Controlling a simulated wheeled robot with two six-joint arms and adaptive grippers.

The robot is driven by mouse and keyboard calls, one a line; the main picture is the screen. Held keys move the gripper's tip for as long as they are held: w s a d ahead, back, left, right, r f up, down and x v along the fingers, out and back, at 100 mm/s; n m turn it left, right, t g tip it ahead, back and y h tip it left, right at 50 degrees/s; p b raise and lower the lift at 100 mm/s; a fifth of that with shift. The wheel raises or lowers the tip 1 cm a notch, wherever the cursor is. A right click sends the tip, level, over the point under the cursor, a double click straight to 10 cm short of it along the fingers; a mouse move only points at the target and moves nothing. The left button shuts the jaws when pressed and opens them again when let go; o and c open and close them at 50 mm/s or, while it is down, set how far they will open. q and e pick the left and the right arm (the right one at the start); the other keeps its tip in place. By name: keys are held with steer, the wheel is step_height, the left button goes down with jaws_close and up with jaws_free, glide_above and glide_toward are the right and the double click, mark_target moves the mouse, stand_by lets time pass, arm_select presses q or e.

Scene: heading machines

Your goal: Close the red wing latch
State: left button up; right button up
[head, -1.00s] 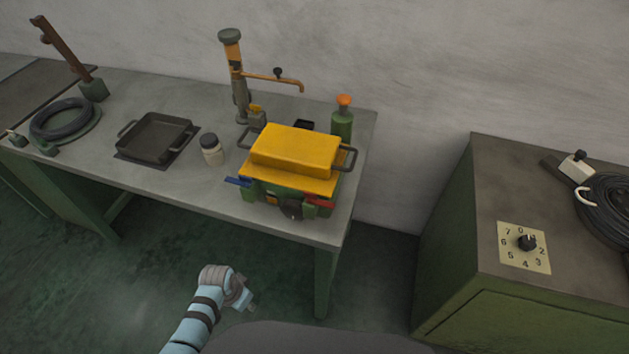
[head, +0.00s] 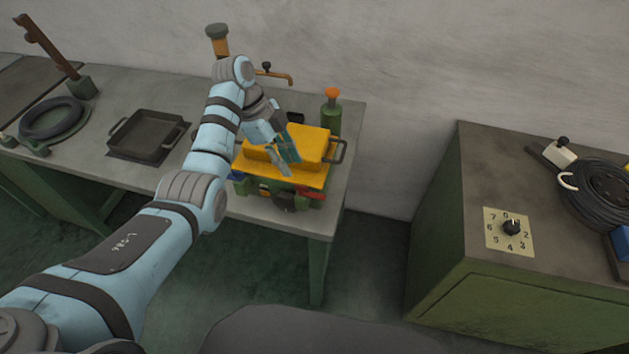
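The yellow-lidded box (head: 313,146) with a green body stands near the right end of the workbench. The red wing latch (head: 311,193) sticks out at the right of its front face, below the lid's edge. A blue latch (head: 238,176) shows at the front left, partly hidden by my arm. My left gripper (head: 284,158) is over the left and middle of the yellow lid, pointing down to the right, with its fingers apart and nothing seen between them. It is up and left of the red latch. I cannot tell whether it touches the lid. My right gripper is out of view.
A green bottle with an orange cap (head: 331,112) stands behind the box. A dark square pan (head: 147,137) lies on the bench (head: 90,137) to the left. A green cabinet (head: 440,235) with a numbered dial (head: 510,230) stands at right, across a gap.

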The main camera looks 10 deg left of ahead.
mark_target(299, 185)
arm_select(q)
steer(key=b+x, duration=0.1)
steer(key=x, duration=0.1)
steer(key=b+x, duration=0.3)
steer(key=x, duration=0.2)
steer(key=shift+a+f+b, duration=0.15)
steer(key=shift+a+b, duration=0.15)
steer(key=shift+d+f+b, duration=0.3)
steer(key=shift+f+b, duration=0.1)
steer(key=shift+r, duration=0.1)
jaws_close()
